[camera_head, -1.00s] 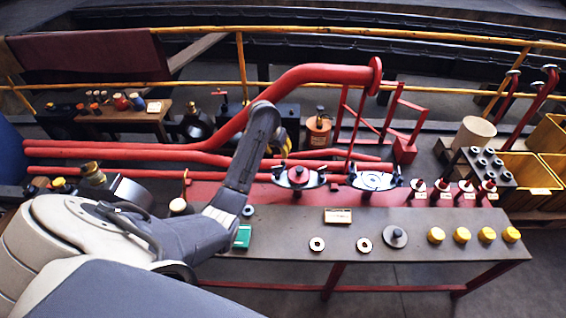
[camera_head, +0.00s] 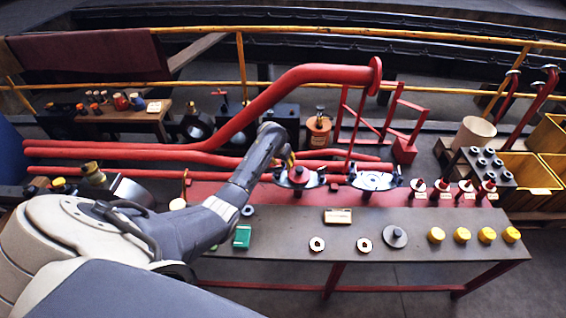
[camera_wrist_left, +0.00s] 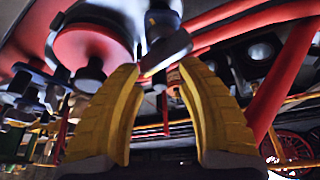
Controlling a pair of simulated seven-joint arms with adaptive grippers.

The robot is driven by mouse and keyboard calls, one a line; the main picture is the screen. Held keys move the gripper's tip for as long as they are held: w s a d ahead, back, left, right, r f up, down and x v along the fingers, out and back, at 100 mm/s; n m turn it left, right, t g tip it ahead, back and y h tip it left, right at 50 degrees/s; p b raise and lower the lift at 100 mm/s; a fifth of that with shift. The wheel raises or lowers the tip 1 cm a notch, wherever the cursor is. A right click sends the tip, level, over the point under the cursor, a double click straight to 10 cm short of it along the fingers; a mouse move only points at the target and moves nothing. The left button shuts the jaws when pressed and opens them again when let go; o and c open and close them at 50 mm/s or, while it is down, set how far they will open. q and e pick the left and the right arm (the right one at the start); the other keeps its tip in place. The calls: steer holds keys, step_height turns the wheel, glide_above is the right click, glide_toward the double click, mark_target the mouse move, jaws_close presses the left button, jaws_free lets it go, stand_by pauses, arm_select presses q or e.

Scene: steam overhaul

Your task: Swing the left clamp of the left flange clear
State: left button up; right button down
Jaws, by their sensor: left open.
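The left flange (camera_head: 298,177) sits behind the bench, a metal plate with a red centre and a dark clamp at each side. Its left clamp (camera_head: 278,175) is partly hidden by my left gripper (camera_head: 287,161), which comes in from the left just above it. In the left wrist view my gripper's yellow fingers (camera_wrist_left: 158,70) are apart. A dark and silver clamp part (camera_wrist_left: 165,38) shows just beyond and between the fingertips; I cannot tell whether they touch it. A red round part (camera_wrist_left: 92,50) is to its left. My right gripper is not in view.
A second flange (camera_head: 373,180) stands close on the right. Red pipes (camera_head: 200,157) run behind. The bench (camera_head: 290,240) holds rings, yellow caps (camera_head: 462,235), a green box (camera_head: 242,237) and a small label block (camera_head: 338,215). Red-handled parts (camera_head: 442,186) stand further right.

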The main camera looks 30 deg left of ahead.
arm_select(q)
steer(key=shift+o, duration=0.2)
jaws_close()
stand_by(0.6)
